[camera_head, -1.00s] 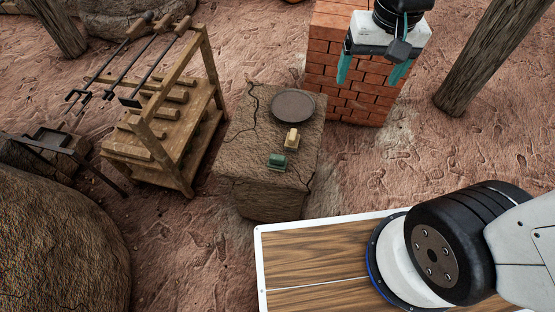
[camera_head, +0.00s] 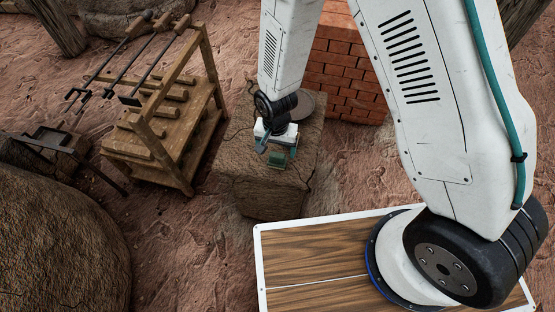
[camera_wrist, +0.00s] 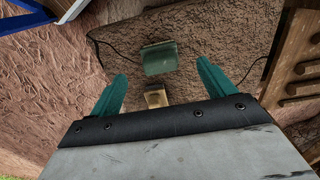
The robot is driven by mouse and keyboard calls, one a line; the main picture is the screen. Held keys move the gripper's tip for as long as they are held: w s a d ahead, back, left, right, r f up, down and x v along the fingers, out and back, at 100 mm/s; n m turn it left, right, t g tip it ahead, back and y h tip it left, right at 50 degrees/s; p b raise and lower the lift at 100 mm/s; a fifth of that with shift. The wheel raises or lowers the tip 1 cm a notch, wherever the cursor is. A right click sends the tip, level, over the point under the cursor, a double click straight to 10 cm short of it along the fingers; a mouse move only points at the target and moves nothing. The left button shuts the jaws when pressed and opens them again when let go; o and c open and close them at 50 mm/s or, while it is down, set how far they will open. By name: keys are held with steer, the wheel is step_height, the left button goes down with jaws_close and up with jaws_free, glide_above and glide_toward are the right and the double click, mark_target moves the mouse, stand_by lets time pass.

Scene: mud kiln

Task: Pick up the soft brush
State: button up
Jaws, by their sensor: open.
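The green brush (camera_wrist: 158,57) is farther up in the wrist view, and the cream brush (camera_wrist: 155,97) is nearer my palm. My gripper (camera_wrist: 161,69) is open and empty, its two teal fingers apart on either side above the brushes. In the head view, my gripper (camera_head: 277,150) is over the block and hides the cream brush. Part of the green brush (camera_head: 278,160) shows below it.
A dark round plate (camera_head: 312,101) is on the block behind my gripper, partly hidden. A wooden rack (camera_head: 160,135) with metal tools stands to the left. A brick pillar (camera_head: 345,75) rises behind. A large rounded mud mass (camera_head: 60,240) is at lower left.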

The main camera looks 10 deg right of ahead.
mark_target(277, 155)
steer(key=f, duration=0.7)
steer(key=shift+w+d+f, duration=0.2)
steer(key=shift+w+f, duration=0.15)
steer(key=shift+f, duration=0.05)
steer(key=c, duration=1.1)
